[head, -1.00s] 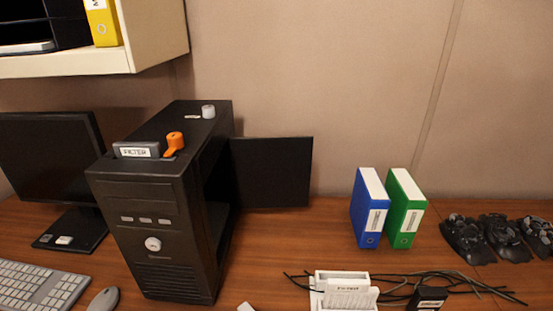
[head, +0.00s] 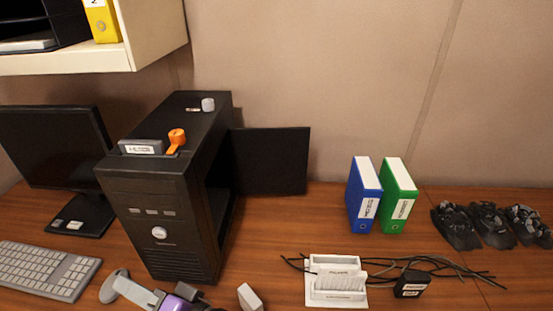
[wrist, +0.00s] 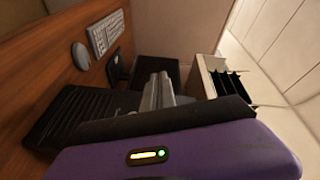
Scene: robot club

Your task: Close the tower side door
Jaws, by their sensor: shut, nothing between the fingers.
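The black computer tower (head: 165,190) stands on the desk with its front turned toward me. Its side door (head: 275,162), a flat black panel, stands open at the rear of the tower's right side, sticking out to the right. The side opening shows dark. Part of my purple gripper body (head: 186,291) shows at the bottom edge of the head view, in front of the tower and apart from the door. In the wrist view my grey gripper fingers (wrist: 160,90) are shut and empty, with the tower's dark ribbed front (wrist: 75,122) close by. The door cannot be made out there.
A monitor (head: 55,150), keyboard (head: 45,270) and mouse (head: 112,286) are left of the tower. A shelf (head: 130,45) hangs above left.

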